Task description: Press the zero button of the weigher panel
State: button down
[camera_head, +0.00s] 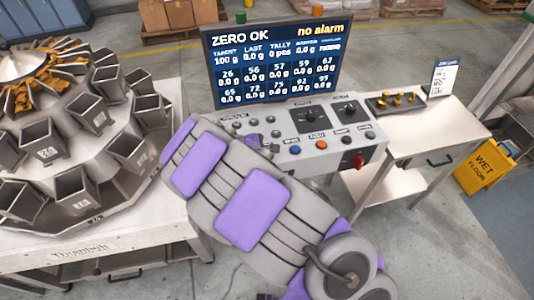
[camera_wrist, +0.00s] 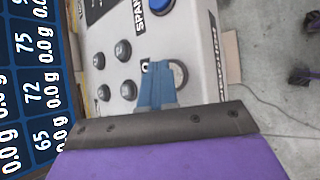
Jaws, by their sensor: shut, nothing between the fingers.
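The weigher panel (camera_head: 330,125) is a grey sloped console below a screen (camera_head: 275,65) that reads "ZERO OK" and "no alarm". My gripper (camera_wrist: 157,68) is shut and empty, with its blue-grey fingers over the panel in the wrist view. Their tips are at a round button with a grey ring (camera_wrist: 181,74), which they partly cover; I cannot tell whether they touch it. This button is in line with the blue button (camera_wrist: 159,5) beside the SPAN label. Its own label is hidden, so I cannot confirm it is the zero button. My arm hides the panel's left front in the head view.
Several small dark knobs (camera_wrist: 124,52) lie close beside the fingers. A red knob (camera_head: 359,161) sticks out of the panel's front. The multihead weigher (camera_head: 80,150) stands at left. A side table (camera_head: 440,125) and a yellow wet floor sign (camera_head: 484,166) are at right.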

jog(key=shift+r+p, duration=0.65)
jog(key=shift+r, duration=0.15)
notch_tip(320, 180, up, 5)
jog(key=p, duration=0.4)
dwell(0.7)
